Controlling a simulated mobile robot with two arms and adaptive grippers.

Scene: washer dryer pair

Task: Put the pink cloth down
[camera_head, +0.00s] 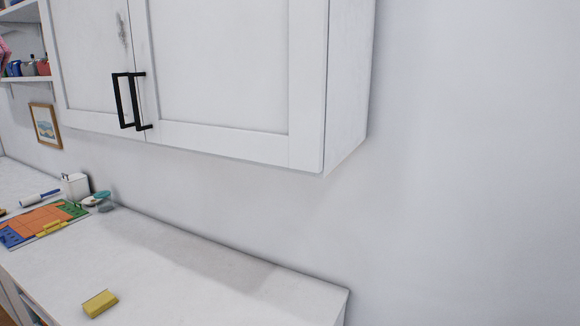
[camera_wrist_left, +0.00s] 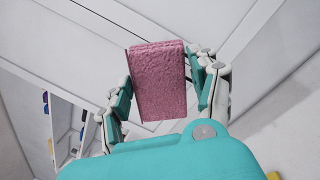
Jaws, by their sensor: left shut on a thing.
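The pink cloth (camera_wrist_left: 160,82) is a folded, thick block with a rough surface. It shows in the left wrist view, held upright between the fingers of my left gripper (camera_wrist_left: 165,75). The gripper is shut on it, with a finger on each side. Neither gripper shows clearly in the head view. A small pink thing (camera_head: 4,52) is cut off at that view's left edge, and I cannot tell what it is. My right gripper is not in view.
A white countertop (camera_head: 190,262) has clear room in its middle and right. On it are a yellow sponge (camera_head: 100,303), a colourful mat (camera_head: 42,223), a white container (camera_head: 75,186) and a lint roller (camera_head: 40,198). A white wall cabinet (camera_head: 215,75) hangs above.

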